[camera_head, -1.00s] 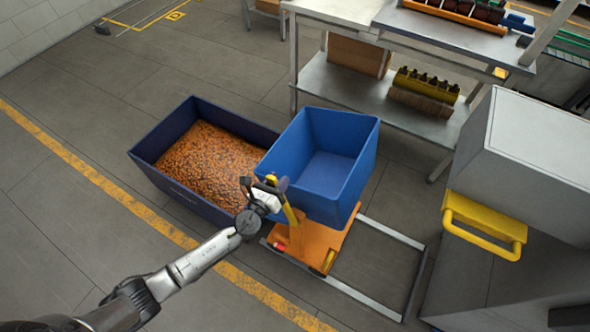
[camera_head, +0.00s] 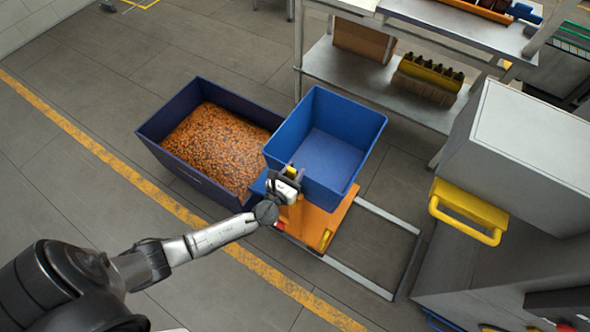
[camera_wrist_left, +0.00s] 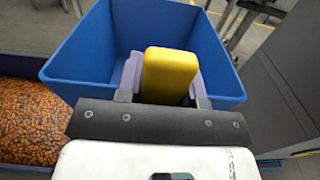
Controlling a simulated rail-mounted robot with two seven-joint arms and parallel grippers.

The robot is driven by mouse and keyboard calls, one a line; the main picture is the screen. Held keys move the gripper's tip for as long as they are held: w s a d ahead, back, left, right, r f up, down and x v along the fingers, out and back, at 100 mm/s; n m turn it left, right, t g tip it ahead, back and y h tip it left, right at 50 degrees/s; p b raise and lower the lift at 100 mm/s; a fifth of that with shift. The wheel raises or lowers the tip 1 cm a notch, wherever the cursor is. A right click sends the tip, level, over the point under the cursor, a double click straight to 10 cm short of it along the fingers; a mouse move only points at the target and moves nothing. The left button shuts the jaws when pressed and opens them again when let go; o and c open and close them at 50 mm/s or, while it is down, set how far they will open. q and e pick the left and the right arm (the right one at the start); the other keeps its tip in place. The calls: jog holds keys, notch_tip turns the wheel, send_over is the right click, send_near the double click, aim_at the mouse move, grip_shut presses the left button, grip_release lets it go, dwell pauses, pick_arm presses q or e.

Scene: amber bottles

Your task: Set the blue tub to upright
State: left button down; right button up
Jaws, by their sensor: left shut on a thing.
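The empty blue tub (camera_head: 333,152) sits on an orange tipping stand (camera_head: 318,222), with its open top facing mostly up. It looks close to level; I cannot tell a slight tilt. My left gripper (camera_head: 287,180) is at the tub's near left side, shut on a yellow handle. The wrist view shows the yellow handle (camera_wrist_left: 169,75) between the fingers of my left gripper (camera_wrist_left: 162,88), with the blue tub (camera_wrist_left: 85,50) just beyond. The gripper partly hides the handle and the tub's near wall. My right gripper is not in view.
A dark blue bin (camera_head: 188,172) full of orange pieces stands left of the tub. A metal shelf table (camera_head: 375,85) is behind. A grey cabinet with a yellow handle (camera_head: 466,212) stands at the right. A metal floor frame (camera_head: 393,225) extends right of the stand.

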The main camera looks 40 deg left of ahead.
pick_arm(q)
jog(key=shift+d, duration=0.1)
jog(key=c, duration=0.8)
grip_release()
jog(key=shift+d, duration=0.1)
jog(key=shift+o, duration=0.2)
jog(key=s+d+b, duration=0.1)
jog(key=s, duration=1.2)
jog(key=shift+s+d, duration=0.3)
jog(key=shift+d, duration=0.1)
